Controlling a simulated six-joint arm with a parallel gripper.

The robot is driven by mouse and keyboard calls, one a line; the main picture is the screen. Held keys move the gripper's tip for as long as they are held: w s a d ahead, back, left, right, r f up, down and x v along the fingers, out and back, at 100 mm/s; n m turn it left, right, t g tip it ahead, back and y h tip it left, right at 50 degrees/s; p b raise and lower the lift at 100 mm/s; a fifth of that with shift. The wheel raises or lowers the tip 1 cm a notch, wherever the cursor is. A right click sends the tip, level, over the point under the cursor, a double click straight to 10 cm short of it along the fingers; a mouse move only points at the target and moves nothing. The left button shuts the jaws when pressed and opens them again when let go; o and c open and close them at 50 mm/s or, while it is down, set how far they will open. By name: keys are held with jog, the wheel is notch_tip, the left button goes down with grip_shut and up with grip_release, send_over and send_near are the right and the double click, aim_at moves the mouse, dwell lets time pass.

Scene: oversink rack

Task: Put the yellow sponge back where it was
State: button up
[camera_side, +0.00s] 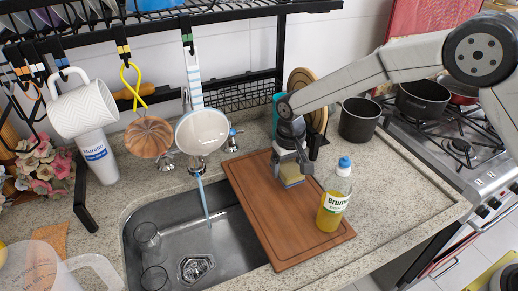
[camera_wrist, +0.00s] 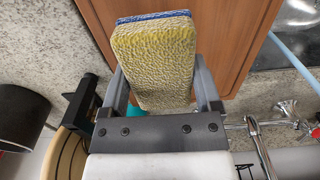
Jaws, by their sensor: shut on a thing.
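The yellow sponge (camera_side: 291,174) with a blue layer is over the wooden cutting board (camera_side: 262,205) in the side view. It fills the space between the fingers in the wrist view (camera_wrist: 155,60). My gripper (camera_side: 290,165) is shut on it from above, and it also shows in the wrist view (camera_wrist: 165,95). The sponge's lower end is free of the fingers. I cannot tell whether it touches the board. The place where the sponge was before is not marked in these frames.
A soap bottle (camera_side: 334,195) with a blue cap stands close to the right of my gripper. The sink (camera_side: 230,235) with glasses is at left. The rack (camera_side: 250,15) with hanging mug and strainer is behind. Pots (camera_side: 359,122) stand at right.

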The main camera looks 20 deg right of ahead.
aim_at(289, 165)
jog(key=shift+f, duration=1.85)
jog(key=o, duration=0.9)
jog(key=shift+f, duration=0.1)
notch_tip(289, 165, up, 12)
jog(key=shift+r, duration=0.15)
jog(key=shift+d, duration=0.1)
